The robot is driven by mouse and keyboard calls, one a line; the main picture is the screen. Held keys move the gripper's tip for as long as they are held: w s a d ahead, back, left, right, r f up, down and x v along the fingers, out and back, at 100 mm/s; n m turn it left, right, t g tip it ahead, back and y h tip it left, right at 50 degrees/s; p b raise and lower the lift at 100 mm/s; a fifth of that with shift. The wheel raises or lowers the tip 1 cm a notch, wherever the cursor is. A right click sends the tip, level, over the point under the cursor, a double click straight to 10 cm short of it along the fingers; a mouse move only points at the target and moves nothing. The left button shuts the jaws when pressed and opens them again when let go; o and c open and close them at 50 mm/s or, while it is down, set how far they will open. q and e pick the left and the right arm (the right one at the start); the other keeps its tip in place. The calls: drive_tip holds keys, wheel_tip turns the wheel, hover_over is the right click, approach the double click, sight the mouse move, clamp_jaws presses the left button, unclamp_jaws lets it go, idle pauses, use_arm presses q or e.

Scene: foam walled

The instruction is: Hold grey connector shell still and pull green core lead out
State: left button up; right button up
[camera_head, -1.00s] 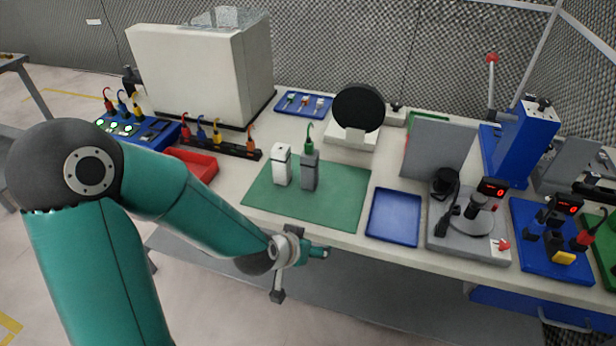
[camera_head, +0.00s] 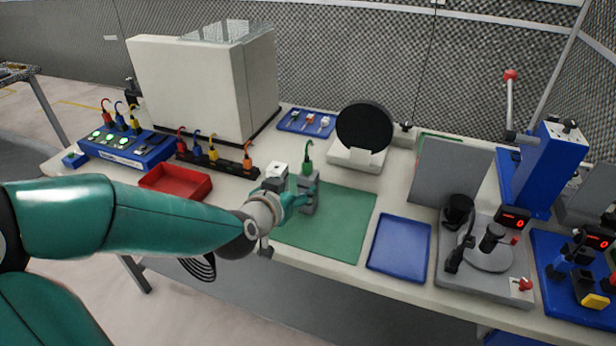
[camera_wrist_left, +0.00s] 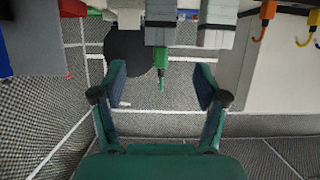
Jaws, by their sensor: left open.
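The grey connector shell (camera_head: 311,199) stands upright on a green mat (camera_head: 340,235), with the green core lead (camera_head: 307,158) rising from its top. A white shell (camera_head: 275,172) stands to its left, partly hidden by my arm. My left gripper (camera_head: 300,201) is open beside the grey shell, on its near left side. In the left wrist view, which looks upside down, the grey shell (camera_wrist_left: 159,22) and green lead (camera_wrist_left: 161,62) appear between the spread fingers of the gripper (camera_wrist_left: 161,80). Nothing is gripped. Whether a finger touches the shell, I cannot tell. My right gripper is not in view.
A red tray (camera_head: 176,184) and a rack of coloured leads (camera_head: 217,164) lie left of the mat. A blue tray (camera_head: 399,244) lies to its right. A black disc on a white stand (camera_head: 356,158) is behind. The mat's right part is clear.

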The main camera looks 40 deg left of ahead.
sight(305, 179)
use_arm(q)
drive_tip(key=x, duration=1)
drive_tip(key=shift+w+p, duration=0.2)
drive_tip(key=shift+p, duration=0.15)
drive_tip(key=shift+c, duration=0.3)
drive_tip(key=c, duration=1.2)
drive_tip(key=shift+a, duration=0.1)
drive_tip(key=shift+c, duration=0.2)
